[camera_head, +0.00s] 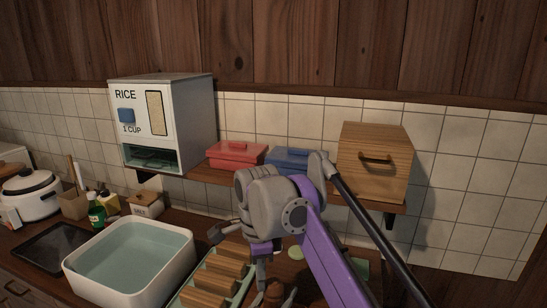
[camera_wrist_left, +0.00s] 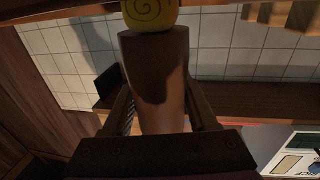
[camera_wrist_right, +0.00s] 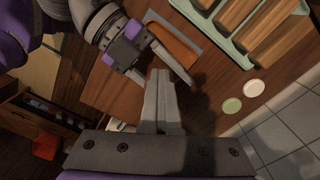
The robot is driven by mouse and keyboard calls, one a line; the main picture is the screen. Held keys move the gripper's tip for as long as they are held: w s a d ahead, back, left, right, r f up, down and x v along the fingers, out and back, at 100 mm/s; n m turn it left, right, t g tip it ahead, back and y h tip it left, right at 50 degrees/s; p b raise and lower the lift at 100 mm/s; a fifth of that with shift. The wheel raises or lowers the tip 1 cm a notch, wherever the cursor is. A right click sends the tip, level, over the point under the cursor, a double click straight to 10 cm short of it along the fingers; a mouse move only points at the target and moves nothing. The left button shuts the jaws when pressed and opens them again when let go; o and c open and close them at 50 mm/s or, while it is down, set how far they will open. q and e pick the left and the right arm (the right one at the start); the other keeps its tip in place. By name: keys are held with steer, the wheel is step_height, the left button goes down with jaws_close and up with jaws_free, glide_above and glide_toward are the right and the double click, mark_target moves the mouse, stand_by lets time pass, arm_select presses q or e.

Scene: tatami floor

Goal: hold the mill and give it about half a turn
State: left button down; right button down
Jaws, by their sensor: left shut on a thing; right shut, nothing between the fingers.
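The mill (camera_wrist_left: 155,70) is a brown cylinder in the left wrist view, which looks upside down. My left gripper (camera_wrist_left: 160,108) is shut on it, one finger on each side. A yellow piece with a spiral mark (camera_wrist_left: 150,14) shows at its far end; I cannot tell whether it belongs to the mill.
A green tray with wooden blocks (camera_head: 178,300) lies left of the mill, beside a white water basin (camera_head: 72,270). A shelf behind carries a rice dispenser (camera_head: 190,120), red box (camera_head: 236,155), blue box (camera_head: 288,160) and wooden box (camera_head: 375,180). Two discs (camera_wrist_right: 232,105) lie near the wall.

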steer(key=shift+w, duration=0.7)
steer(key=shift+d, duration=0.1)
steer(key=shift+w, duration=0.1)
steer(key=shift+a, duration=0.45)
steer(key=s+d+r+n, duration=0.2)
steer(key=s+r+n, duration=0.2)
steer(key=r+n, duration=0.25)
steer(key=shift+m, duration=0.25)
steer(key=shift+w+f, duration=0.15)
steer(key=shift+f, duration=1.5)
steer(key=shift+w+f, duration=0.1)
steer(key=shift+f, duration=1.5)
steer(key=shift+w+d, duration=0.15)
